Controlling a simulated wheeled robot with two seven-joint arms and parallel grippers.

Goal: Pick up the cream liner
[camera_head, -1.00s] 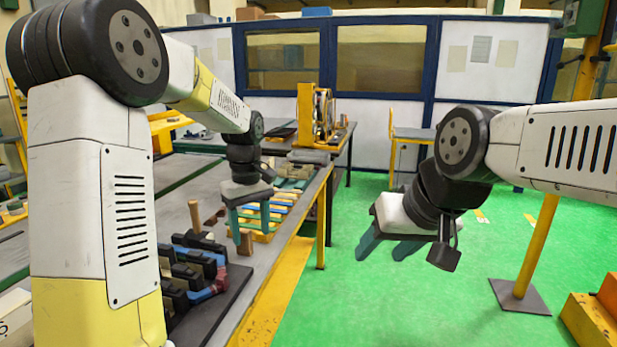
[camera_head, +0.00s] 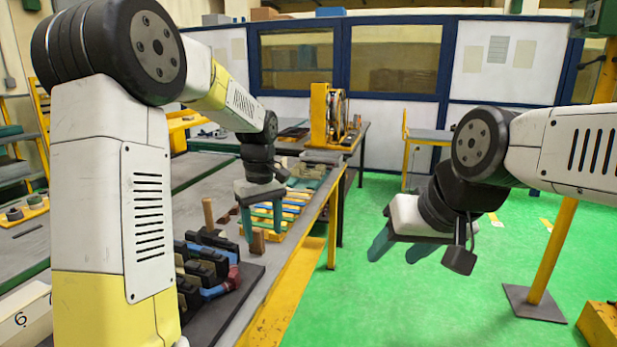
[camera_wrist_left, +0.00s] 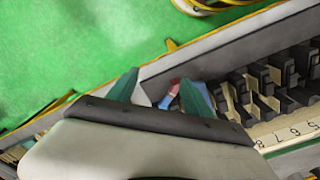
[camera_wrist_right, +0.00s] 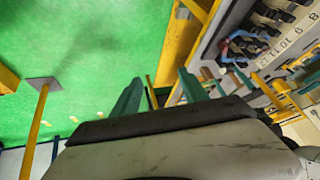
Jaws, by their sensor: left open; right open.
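A yellow rack (camera_head: 274,237) with blue, green and pale strips lies on the bench, partly behind my left gripper. Pale strips there may be cream liners, but they are too small to tell apart surely. My left gripper (camera_head: 262,224) is open and empty, above the bench near the rack, fingers pointing down. Its two green fingers also show apart in the left wrist view (camera_wrist_left: 160,88). My right gripper (camera_head: 397,250) is open and empty over the green floor, right of the bench. Its fingers show in the right wrist view (camera_wrist_right: 160,90).
A stator block with black parts and blue and red pieces (camera_head: 210,272) sits on a dark plate on the near bench. A wooden peg (camera_head: 208,211) stands behind it. A yellow winding machine (camera_head: 322,115) stands at the back.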

